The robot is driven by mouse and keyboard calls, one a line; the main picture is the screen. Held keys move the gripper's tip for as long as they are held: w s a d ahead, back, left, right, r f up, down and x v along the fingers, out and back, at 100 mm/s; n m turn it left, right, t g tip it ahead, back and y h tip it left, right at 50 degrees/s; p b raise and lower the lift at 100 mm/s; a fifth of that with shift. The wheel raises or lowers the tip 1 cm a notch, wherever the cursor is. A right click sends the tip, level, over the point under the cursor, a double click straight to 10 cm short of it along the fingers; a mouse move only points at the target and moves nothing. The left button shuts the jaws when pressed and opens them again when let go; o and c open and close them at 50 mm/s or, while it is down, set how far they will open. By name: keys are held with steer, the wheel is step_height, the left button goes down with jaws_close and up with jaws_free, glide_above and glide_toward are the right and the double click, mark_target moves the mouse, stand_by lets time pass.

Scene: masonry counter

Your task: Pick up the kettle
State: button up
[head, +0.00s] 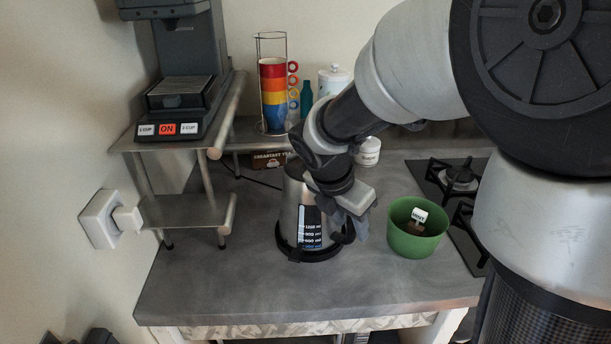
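The kettle (288,213) stands upright on the grey counter, a silver body with a dark base and a dark window with white level marks. Its dark handle (346,236) is on its right side. My gripper (345,215) is at the kettle's upper right, over the handle, and covers part of the kettle's top. The fingers point down and are small and dark against the handle. I cannot tell whether they are open or closed, or whether they touch the handle.
A green pot (402,241) with a small sign stands close on the right, beside a gas hob (433,188). A metal shelf with a coffee maker (183,85) is at left. Stacked mugs (272,85) and a white jar (367,152) stand behind. The front counter is clear.

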steer(key=shift+c, duration=0.4)
jaws_close()
steer(key=shift+w+r, duration=0.15)
stand_by(0.7)
